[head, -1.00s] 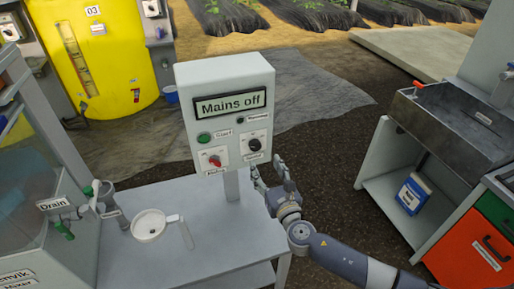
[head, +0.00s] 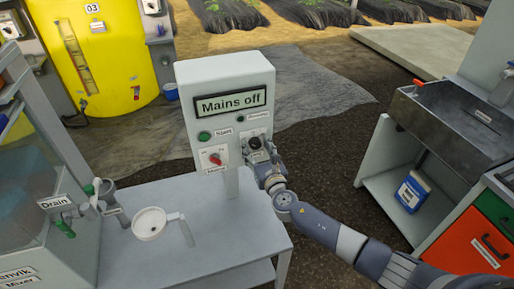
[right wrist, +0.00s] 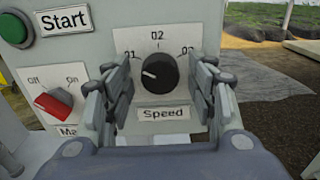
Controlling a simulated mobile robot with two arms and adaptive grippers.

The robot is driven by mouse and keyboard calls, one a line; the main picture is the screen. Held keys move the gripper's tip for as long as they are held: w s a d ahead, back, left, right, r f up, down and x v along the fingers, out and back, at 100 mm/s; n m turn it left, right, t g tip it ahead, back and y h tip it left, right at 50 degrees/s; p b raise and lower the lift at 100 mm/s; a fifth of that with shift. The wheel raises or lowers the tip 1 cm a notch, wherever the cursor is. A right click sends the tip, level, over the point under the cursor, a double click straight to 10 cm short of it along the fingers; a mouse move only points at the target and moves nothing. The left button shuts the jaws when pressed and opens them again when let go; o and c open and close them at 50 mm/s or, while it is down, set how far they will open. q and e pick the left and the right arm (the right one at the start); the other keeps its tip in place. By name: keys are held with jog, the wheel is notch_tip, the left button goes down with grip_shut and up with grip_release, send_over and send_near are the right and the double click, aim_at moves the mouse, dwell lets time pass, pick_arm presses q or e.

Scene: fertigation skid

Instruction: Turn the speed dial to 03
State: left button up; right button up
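The speed dial (head: 254,143) is a black round knob on the front of the grey control box (head: 228,75). In the right wrist view the dial (right wrist: 160,73) sits above its "Speed" label, under marks 01, 02 and 03. Its white pointer line points left, towards the 01 side. My right gripper (head: 263,157) is at the box front. In the wrist view its open fingers (right wrist: 162,90) stand on either side of the dial, with gaps visible between them and the knob. The fingers partly cover the 01 and 03 marks. My left gripper is not in view.
The display (head: 231,102) reads "Mains off". A green Start button (head: 204,136) and red mains knob (head: 215,159) lie left of the dial. A grey table (head: 200,230) with a white cup-like part (head: 150,223) stands below. A sink unit (head: 450,125) is at right.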

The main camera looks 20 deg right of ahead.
jog(key=c, duration=0.9)
